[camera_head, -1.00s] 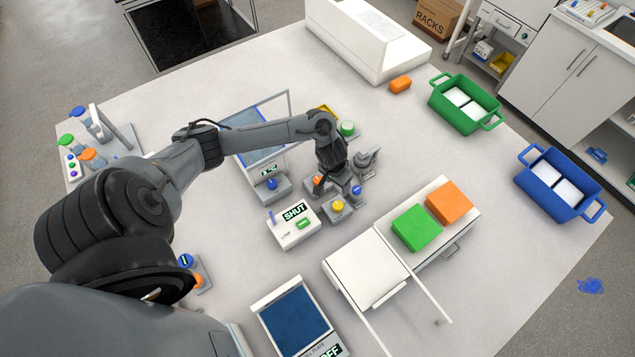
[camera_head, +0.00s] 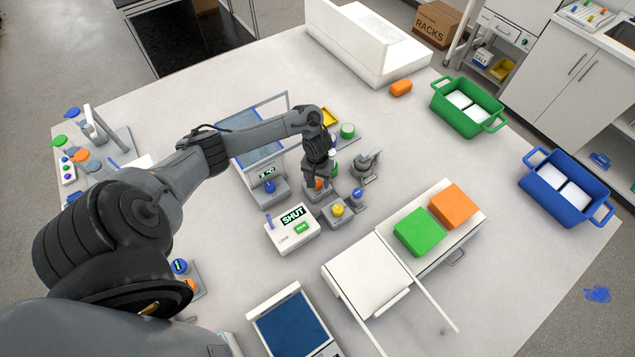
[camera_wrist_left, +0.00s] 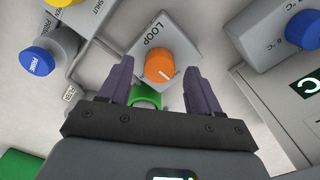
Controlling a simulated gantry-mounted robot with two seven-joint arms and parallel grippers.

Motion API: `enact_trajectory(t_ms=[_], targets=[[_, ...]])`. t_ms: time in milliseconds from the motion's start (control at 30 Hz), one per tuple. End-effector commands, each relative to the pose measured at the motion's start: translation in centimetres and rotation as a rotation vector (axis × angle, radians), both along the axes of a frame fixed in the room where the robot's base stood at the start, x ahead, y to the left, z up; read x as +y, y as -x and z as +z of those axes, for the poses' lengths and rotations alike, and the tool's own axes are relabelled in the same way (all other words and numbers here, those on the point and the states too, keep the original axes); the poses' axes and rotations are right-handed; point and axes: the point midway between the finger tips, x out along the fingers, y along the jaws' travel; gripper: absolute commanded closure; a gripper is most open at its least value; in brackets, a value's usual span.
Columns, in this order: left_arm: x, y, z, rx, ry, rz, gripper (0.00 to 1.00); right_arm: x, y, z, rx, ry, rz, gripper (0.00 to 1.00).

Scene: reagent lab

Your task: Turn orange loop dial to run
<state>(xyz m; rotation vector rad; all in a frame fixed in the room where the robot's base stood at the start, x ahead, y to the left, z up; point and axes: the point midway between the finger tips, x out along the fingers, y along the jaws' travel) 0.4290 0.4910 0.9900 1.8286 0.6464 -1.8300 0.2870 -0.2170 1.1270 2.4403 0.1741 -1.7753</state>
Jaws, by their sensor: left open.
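The orange loop dial (camera_wrist_left: 159,66) sits on a grey block labelled LOOP (camera_wrist_left: 145,40) in the left wrist view. A pale pointer line shows on its face; no run mark is readable. My left gripper (camera_wrist_left: 160,75) is open, with one finger on each side of the dial in that view. Whether the fingers are level with the dial or above it I cannot tell. In the head view the left gripper (camera_head: 318,180) points down over the dial (camera_head: 319,184), which it partly hides. My right gripper is not in view.
Close by are a yellow knob (camera_head: 338,210), a blue prime knob (camera_wrist_left: 37,61), a blue temperature knob (camera_head: 269,187) and a white box reading SHUT (camera_head: 292,228). A green-capped item (camera_head: 347,130) stands behind. Bare table lies at the front right.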

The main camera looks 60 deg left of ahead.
Motion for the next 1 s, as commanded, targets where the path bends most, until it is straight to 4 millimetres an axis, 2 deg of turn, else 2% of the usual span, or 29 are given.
enact_trajectory(t_ms=[200,533,900,1000], targets=[[0.0,0.0,-1.5,-0.001,0.000,0.001,0.37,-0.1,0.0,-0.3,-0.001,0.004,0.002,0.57],[0.0,0.0,-1.6,-0.002,0.000,0.000,0.38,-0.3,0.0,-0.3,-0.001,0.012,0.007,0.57],[0.0,0.0,-1.6,-0.002,-0.001,0.000,0.93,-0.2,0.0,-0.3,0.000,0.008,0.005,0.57],[0.0,0.0,-1.6,-0.001,-0.001,-0.003,0.93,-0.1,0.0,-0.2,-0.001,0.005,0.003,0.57]])
